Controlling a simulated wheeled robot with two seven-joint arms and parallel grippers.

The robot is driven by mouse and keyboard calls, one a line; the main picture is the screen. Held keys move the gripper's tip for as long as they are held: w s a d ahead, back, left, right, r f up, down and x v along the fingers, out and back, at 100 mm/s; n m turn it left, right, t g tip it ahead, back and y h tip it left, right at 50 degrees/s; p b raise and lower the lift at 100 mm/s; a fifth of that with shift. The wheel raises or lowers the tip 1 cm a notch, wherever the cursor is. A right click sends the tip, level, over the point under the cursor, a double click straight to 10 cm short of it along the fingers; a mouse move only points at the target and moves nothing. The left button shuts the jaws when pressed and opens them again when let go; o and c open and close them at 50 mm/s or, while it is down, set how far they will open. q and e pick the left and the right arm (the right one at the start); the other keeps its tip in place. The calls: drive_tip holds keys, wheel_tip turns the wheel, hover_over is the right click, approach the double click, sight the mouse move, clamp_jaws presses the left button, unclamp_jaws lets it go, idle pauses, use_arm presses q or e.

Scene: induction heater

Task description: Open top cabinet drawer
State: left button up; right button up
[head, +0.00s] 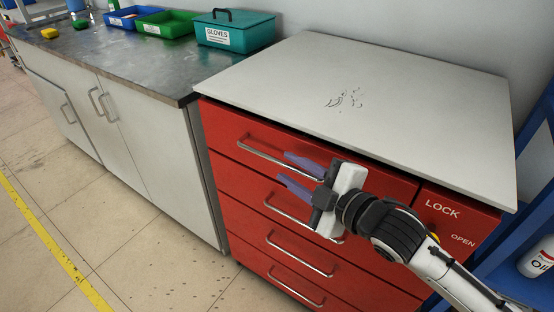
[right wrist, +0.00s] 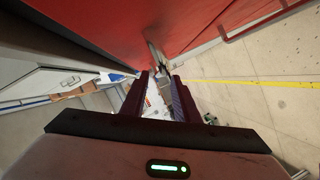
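The red cabinet's top drawer (head: 235,127) sits just under the pale worktop, its front level with the drawers below. Its silver bar handle (head: 262,155) runs across the front, and its right part is hidden by my gripper. My right gripper (head: 284,166) is open in front of this drawer, one finger above the line of the handle and one below. In the right wrist view the fingers are apart (right wrist: 160,78), with a metal bar (right wrist: 156,56) by their tips against the red front. I cannot tell whether they touch it. My left gripper is not in view.
More red drawers with bar handles (head: 300,254) lie below. A LOCK/OPEN panel (head: 442,212) is at right, beside a blue shelf (head: 535,205) with a bottle (head: 538,257). A grey cabinet (head: 165,150) stands at left. The floor (head: 150,255) in front is clear.

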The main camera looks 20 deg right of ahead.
sight(283, 165)
drive_tip(key=shift+x, duration=2.6)
clamp_jaws()
